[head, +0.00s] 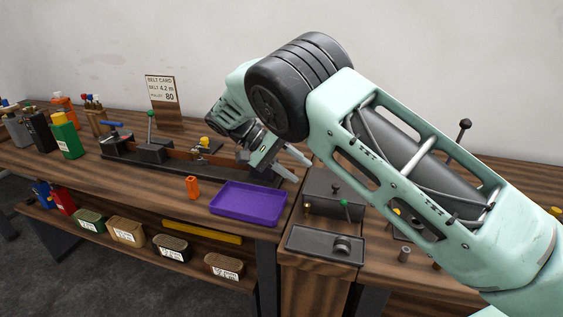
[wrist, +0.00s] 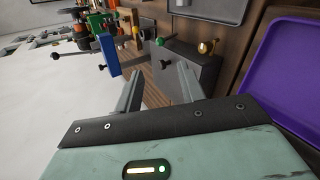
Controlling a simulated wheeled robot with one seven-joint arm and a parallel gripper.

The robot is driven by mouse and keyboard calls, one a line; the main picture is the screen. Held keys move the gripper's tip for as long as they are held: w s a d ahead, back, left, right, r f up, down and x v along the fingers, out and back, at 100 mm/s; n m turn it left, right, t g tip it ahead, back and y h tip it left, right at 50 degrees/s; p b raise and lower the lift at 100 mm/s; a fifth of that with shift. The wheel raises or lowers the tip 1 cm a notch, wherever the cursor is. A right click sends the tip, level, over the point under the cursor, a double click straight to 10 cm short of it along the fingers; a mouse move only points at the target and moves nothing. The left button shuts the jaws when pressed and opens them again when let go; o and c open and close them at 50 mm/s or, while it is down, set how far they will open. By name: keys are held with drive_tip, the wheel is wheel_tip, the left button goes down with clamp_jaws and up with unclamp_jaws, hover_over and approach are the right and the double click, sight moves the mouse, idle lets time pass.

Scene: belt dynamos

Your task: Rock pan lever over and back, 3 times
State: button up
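A grey box (head: 320,190) stands on the bench beside a shallow dark pan (head: 297,243). It carries a short black-knobbed lever (head: 336,188) and a green-ball lever (head: 344,203); I cannot tell for certain which is the pan lever. In the wrist view the box (wrist: 190,65) lies beyond the fingers, with the black knob (wrist: 163,66) between them in the picture and the green ball (wrist: 160,41) past it. My gripper (head: 294,164) is open and empty, above and to the left of the box; it also shows in the wrist view (wrist: 158,72). It appears apart from both levers.
A purple tray (head: 248,203) lies close left of the box, with an orange piece (head: 192,187) beside it. A long dark rail fixture (head: 190,169) with a green-ball lever (head: 151,114) is further left. A tall black-ball lever (head: 464,125) stands behind my arm.

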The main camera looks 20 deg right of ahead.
drive_tip(key=shift+v, duration=2.1)
